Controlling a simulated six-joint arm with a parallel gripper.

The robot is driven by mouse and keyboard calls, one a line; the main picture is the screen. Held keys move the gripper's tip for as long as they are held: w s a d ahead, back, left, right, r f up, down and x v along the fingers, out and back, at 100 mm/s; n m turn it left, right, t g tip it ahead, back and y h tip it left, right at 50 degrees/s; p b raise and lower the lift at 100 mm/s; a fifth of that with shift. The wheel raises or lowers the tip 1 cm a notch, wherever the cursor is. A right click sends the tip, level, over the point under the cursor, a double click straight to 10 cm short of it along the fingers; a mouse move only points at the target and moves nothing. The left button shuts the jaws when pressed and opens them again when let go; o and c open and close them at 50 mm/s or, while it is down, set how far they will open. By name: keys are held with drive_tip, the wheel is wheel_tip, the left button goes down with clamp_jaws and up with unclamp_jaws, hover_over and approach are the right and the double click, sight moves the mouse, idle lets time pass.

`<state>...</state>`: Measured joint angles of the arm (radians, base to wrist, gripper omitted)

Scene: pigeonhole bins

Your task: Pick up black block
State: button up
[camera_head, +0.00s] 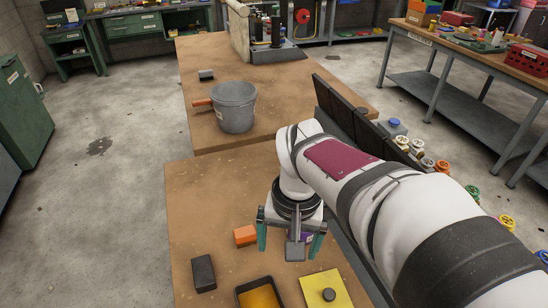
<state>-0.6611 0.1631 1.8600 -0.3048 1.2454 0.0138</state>
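A black block (203,273) lies on the near brown table, close to its left edge. A smaller dark grey block (206,75) lies on the far table. My gripper (290,244) hangs over the near table, to the right of and beyond the black block. Its two teal fingers are spread wide apart. A grey piece hangs between them; I cannot tell whether it is part of the gripper. A purple object (306,237) shows partly behind it. The black block is apart from the gripper and fully visible.
An orange block (245,235) lies just left of my gripper. At the front are a dark tray (241,291) with an orange inside and a yellow pad (316,279) bearing a dark round piece. A grey bucket (233,109) stands on the far table. Dark panels (345,107) line the right.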

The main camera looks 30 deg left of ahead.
drive_tip(key=a+f+n, duration=0.3)
drive_tip(key=a, duration=0.7)
drive_tip(key=n, duration=0.3)
approach(202, 271)
drive_tip(key=shift+t, duration=0.3)
drive_tip(key=f, duration=1)
drive_tip(key=shift+w+a+f, duration=0.1)
drive_tip(key=shift+w+a, duration=0.1)
drive_tip(key=shift+a, duration=0.15)
drive_tip(key=shift+f, duration=0.15)
clamp_jaws()
